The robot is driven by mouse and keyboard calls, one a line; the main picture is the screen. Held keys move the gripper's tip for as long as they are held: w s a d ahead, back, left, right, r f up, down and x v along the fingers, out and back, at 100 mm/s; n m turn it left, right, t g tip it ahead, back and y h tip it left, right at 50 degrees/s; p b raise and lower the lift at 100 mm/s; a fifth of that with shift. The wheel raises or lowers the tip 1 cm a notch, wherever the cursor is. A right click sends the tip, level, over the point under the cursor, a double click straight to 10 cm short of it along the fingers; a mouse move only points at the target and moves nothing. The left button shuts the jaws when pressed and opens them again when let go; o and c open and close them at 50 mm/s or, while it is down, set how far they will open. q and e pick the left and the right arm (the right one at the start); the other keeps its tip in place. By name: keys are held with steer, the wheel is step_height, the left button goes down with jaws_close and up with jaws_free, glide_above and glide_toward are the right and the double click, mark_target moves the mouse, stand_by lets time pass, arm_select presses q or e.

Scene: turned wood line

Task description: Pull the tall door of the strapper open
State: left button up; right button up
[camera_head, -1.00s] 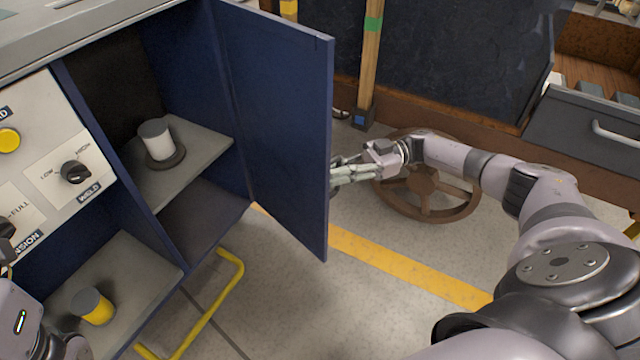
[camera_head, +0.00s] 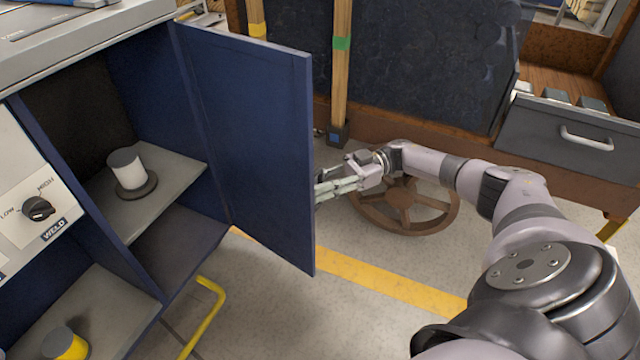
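The tall blue door (camera_head: 255,140) of the strapper (camera_head: 165,60) stands swung wide open, its hinge edge at the cabinet and its free edge toward my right arm. My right gripper (camera_head: 325,190) is at the door's free edge, with its fingertips close to or against that edge. The far side of the door is hidden, so I cannot tell if the fingers touch it. The finger gap is too small to judge. My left gripper is not in view. Inside the open compartment, a white and grey spool (camera_head: 128,172) stands on a shelf.
A brown handwheel (camera_head: 400,200) lies behind my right gripper. A grey drawer (camera_head: 560,135) with a handle is at the right. A yellow tube frame (camera_head: 205,320) stands out low from the cabinet. Open floor lies in front.

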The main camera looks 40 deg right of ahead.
steer(key=shift+o, duration=0.3)
steer(key=shift+d, duration=0.15)
steer(key=s+d, duration=0.1)
steer(key=d, duration=0.6)
steer(key=shift+s, duration=0.15)
stand_by(0.5)
